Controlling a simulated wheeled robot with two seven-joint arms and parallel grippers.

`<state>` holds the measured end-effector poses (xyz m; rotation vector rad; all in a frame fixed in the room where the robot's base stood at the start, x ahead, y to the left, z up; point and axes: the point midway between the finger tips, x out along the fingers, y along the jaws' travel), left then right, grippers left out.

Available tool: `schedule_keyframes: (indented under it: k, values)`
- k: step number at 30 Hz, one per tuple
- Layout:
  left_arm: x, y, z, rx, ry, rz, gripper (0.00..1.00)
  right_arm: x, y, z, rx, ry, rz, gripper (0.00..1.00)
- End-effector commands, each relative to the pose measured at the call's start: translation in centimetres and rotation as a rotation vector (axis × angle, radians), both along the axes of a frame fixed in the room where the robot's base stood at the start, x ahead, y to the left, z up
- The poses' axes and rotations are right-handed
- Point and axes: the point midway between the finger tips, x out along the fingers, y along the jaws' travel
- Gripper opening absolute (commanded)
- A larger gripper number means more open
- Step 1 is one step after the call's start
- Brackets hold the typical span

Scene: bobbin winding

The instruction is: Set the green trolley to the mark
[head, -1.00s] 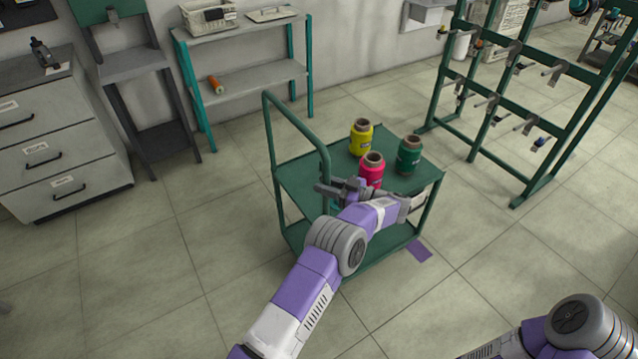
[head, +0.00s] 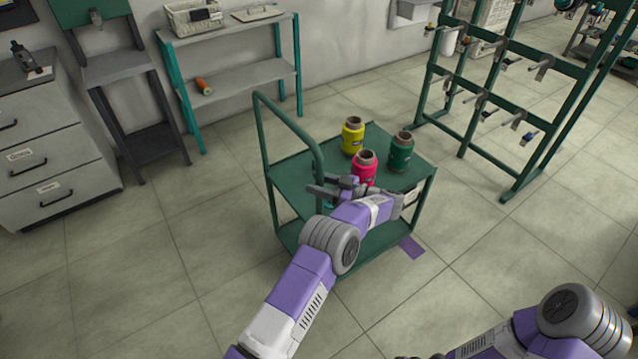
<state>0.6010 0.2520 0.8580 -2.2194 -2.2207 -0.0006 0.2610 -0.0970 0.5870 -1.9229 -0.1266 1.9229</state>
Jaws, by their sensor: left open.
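The green trolley (head: 290,178) stands on the tiled floor in the middle of the head view, its tall handle at its left end. Yellow (head: 352,138), pink (head: 364,171) and green (head: 401,153) thread cones stand upright on its top shelf. A flat purple mark (head: 412,247) lies on the floor beside the trolley's near right corner, outside its legs as seen here. My left gripper (head: 322,190) is open at the near post of the handle; whether it touches the post I cannot tell. My left arm hides part of the trolley's near side. My right gripper is out of view.
A green rack with pegs (head: 490,95) stands behind and right of the trolley. A grey drawer cabinet (head: 50,160) and a teal-legged shelf (head: 240,75) stand at the left and back. The floor left of the trolley is clear.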

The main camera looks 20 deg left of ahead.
Motion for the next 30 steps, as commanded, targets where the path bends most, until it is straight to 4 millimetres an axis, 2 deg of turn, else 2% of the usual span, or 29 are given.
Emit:
schedule_keyframes:
  k: [4,11,15,21,30]
  values:
    - [0.1,-1.4,0.0,-0.001,0.000,-0.004,0.48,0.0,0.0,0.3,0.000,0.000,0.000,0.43]
    - [0.0,-5.4,0.0,-0.001,-0.002,-0.002,0.48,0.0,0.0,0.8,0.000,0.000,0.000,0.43]
    - [0.0,-6.7,0.0,0.001,-0.003,-0.001,0.48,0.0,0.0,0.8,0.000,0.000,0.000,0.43]
    - [0.0,-7.5,0.0,0.000,0.000,0.000,0.48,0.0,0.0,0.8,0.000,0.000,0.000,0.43]
    - [0.0,-7.5,0.0,0.000,0.000,0.001,0.48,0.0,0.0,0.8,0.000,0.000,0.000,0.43]
